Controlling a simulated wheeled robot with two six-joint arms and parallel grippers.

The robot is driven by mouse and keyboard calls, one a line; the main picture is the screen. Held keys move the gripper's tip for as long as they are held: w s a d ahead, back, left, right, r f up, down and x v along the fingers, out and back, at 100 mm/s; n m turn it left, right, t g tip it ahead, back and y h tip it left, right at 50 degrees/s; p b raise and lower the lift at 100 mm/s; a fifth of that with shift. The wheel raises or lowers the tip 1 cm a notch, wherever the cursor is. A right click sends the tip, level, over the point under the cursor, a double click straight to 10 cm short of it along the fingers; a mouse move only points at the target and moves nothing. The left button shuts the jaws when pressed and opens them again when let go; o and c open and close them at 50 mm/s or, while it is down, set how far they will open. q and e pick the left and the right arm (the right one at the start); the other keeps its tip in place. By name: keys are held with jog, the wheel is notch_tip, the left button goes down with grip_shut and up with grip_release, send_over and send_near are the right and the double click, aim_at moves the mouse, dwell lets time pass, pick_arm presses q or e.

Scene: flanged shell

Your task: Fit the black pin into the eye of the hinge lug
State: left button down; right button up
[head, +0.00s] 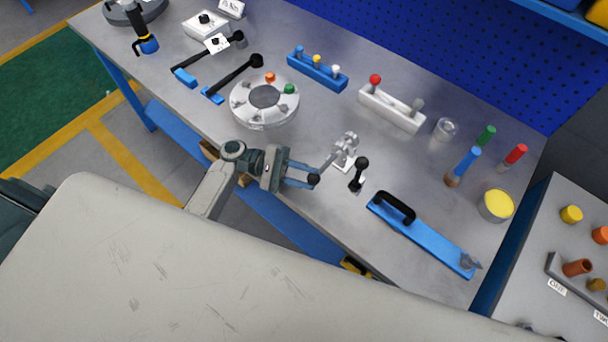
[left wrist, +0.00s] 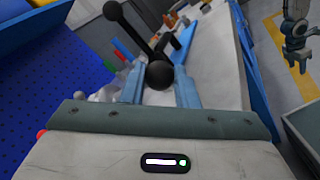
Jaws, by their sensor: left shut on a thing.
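My left gripper (head: 300,174) is over the front part of the bench, its blue fingers shut on the black pin. The pin's round black head (head: 313,179) shows at the fingertips, and in the left wrist view the head (left wrist: 160,75) sits between the fingers. The pin's shaft is mostly hidden. A pale grey bracket, which looks like the hinge lug (head: 346,150), stands just beyond the fingertips. I cannot make out its eye, nor whether the pin touches it. My right gripper (left wrist: 298,38) is small at the top right of the left wrist view; its jaws are unclear.
A short black ball-topped lever (head: 361,166) stands close right of the fingertips. A blue bar with a black handle (head: 420,235) lies right of it. A round white flanged part (head: 262,122) lies behind left. A white block (head: 391,112) stands behind. Bare bench lies between.

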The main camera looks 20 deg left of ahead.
aim_at(323, 168)
pick_arm(q)
jog(key=shift+w+d, duration=0.25)
jog(key=shift+w, duration=0.4)
jog(key=shift+w+d+b, duration=0.25)
jog(key=shift+w+b, duration=0.15)
jog(key=shift+w, duration=0.25)
jog(key=shift+w+d+b, duration=0.2)
jog(key=shift+w+b, duration=0.2)
jog(key=shift+w, duration=0.25)
jog(key=shift+w+d+b, duration=0.2)
jog(key=shift+w+b, duration=0.05)
jog(key=shift+w, duration=0.3)
jog(key=shift+w+d+b, duration=0.2)
jog(key=shift+w+b, duration=0.05)
jog(key=shift+w, duration=0.25)
jog(key=shift+w+d+r+b, duration=0.1)
jog(key=shift+w+r+b, duration=0.3)
jog(key=shift+r, duration=0.3)
jog(key=shift+s+f+p, duration=0.3)
jog(key=shift+s+p, duration=0.1)
jog(key=shift+p, duration=0.2)
jog(key=shift+s+f, duration=0.2)
